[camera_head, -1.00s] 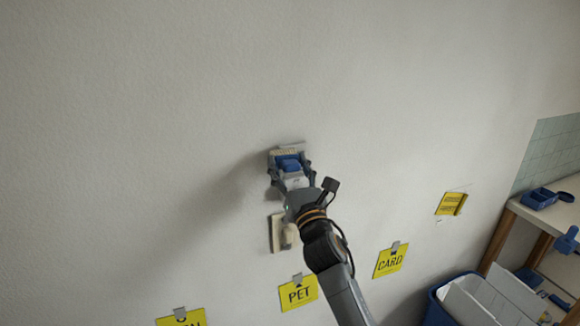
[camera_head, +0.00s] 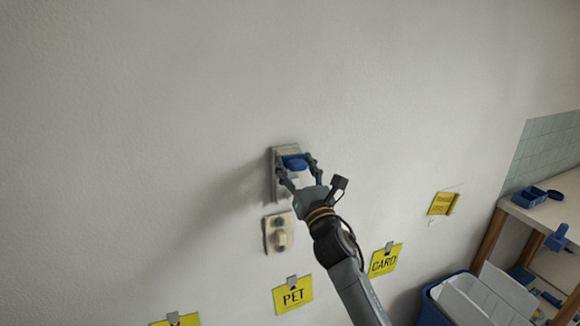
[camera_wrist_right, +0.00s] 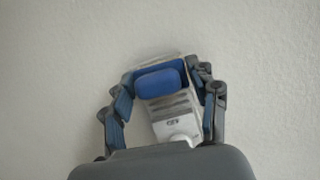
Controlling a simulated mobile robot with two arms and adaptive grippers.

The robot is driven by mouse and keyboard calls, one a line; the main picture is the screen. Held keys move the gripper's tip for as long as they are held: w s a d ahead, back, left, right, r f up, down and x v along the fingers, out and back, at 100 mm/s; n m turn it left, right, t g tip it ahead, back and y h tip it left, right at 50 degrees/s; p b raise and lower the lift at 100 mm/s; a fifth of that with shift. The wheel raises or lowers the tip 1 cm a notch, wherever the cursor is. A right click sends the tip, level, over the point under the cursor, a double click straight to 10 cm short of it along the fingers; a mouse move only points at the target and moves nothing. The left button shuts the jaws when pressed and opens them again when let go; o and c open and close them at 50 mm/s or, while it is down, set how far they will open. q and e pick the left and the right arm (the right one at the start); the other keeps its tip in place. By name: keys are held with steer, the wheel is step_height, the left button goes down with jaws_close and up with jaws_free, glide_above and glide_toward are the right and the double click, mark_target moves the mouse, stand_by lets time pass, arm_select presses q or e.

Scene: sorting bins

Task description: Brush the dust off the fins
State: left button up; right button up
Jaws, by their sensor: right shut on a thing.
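A pale, dusty unit (camera_head: 276,175) is fixed to the wall. In the right wrist view its white lower part (camera_wrist_right: 175,130) carries small dark lettering, with grey stripes (camera_wrist_right: 168,106) above that look like fins. My right gripper (camera_head: 297,162) is shut on a blue block (camera_head: 294,164), which looks like the brush. In the wrist view the blue block (camera_wrist_right: 158,82) sits between the fingers, in front of the unit's upper part. It hides what lies behind it, and I cannot tell whether bristles touch the fins. My left gripper is not in view.
A beige plate with a knob (camera_head: 278,233) is on the wall just below. Yellow signs PET (camera_head: 293,296) and CARD (camera_head: 384,260) hang lower. A blue bin (camera_head: 437,306) and a bench (camera_head: 545,214) stand at right. The wall above and left is clear.

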steer(key=shift+w+d, duration=0.1)
steer(key=shift+d, duration=0.05)
steer(key=shift+s+a, duration=0.4)
steer(key=shift+a, duration=0.6)
steer(key=shift+s+a+b, duration=0.1)
steer(key=shift+b, duration=0.25)
steer(key=shift+s+a+r+b, duration=0.15)
steer(key=shift+s+a+b, duration=0.15)
steer(key=shift+a, duration=0.5)
steer(key=shift+d, duration=0.1)
steer(key=shift+w+d+f, duration=0.1)
steer(key=shift+w+d, duration=0.1)
steer(key=shift+d, duration=0.25)
steer(key=shift+w+d+f, duration=0.1)
steer(key=shift+w+d, duration=0.1)
steer(key=shift+d, duration=0.25)
